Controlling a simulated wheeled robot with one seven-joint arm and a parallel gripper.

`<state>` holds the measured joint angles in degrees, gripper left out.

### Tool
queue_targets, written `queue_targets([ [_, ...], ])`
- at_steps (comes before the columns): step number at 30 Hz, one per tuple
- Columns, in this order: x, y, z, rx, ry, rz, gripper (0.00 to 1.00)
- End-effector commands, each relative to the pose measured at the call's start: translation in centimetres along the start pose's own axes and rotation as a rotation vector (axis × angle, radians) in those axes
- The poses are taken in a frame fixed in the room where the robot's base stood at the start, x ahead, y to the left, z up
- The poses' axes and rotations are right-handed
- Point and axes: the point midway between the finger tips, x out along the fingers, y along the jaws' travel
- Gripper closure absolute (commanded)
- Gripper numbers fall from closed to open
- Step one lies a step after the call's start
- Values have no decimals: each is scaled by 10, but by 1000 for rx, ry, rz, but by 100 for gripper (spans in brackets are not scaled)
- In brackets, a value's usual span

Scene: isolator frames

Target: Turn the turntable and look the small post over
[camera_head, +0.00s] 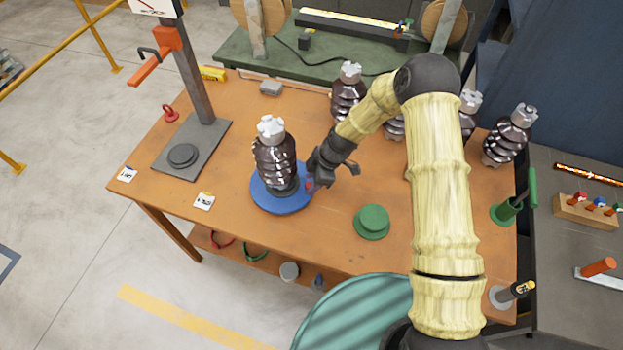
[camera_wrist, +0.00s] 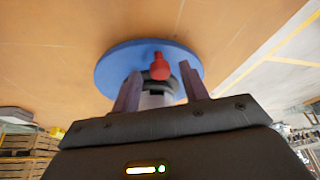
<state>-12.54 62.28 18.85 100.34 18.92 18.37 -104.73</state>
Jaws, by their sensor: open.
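The blue turntable (camera_head: 268,201) lies on the orange-brown workbench, left of the bench's middle. The small post (camera_head: 276,160), dark brown and ribbed with a pale metal cap, stands upright on it. My gripper (camera_head: 314,178) is at the turntable's right edge, low beside the post. In the wrist view the blue disc (camera_wrist: 112,72) fills the upper middle, and a red knob (camera_wrist: 160,68) shows at it. My open gripper (camera_wrist: 161,86) has one finger to each side of the knob's line. I cannot tell whether the fingers touch the knob.
Several similar posts (camera_head: 508,136) stand at the back and right of the bench. A green round pad (camera_head: 372,222) lies right of the turntable. A grey stand (camera_head: 190,85) with a red clamp is at the left. Cards (camera_head: 204,201) lie near the front edge. Bare bench lies between turntable and pad.

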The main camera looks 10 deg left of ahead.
Motion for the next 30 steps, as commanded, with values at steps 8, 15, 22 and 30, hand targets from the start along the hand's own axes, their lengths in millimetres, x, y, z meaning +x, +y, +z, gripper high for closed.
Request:
queue_targets([
  [8,6,0,0,-1,-1,1,56],
  [15,6,0,0,-1,-1,1,83],
  [22,6,0,0,0,0,1,100],
  [30,4,3,6,-6,0,-1,100],
])
